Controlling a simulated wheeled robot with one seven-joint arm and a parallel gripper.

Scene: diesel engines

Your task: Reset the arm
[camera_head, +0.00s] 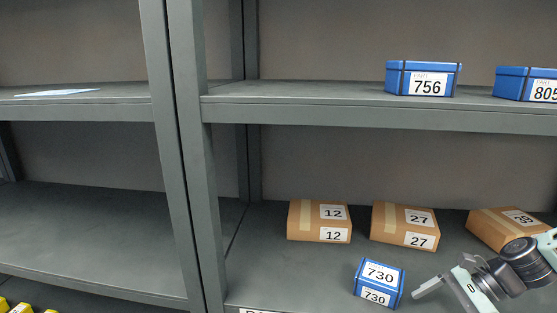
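My gripper (436,295) reaches in from the lower right, in front of the lower shelf. One pale finger points left towards a small blue box labelled 730 (379,283) and looks apart from it. The second finger is near the bottom edge, and nothing shows held between the two. The blue box 730 sits near the front of the lower shelf (270,270), turned slightly.
Cardboard boxes 12 (319,220), 27 (405,226) and 39 (503,229) stand behind on the lower shelf. Blue boxes 756 (423,78) and 805 (527,84) stand on the upper shelf. Grey uprights (183,150) stand left of centre. The left bay's lower shelf (90,235) is clear.

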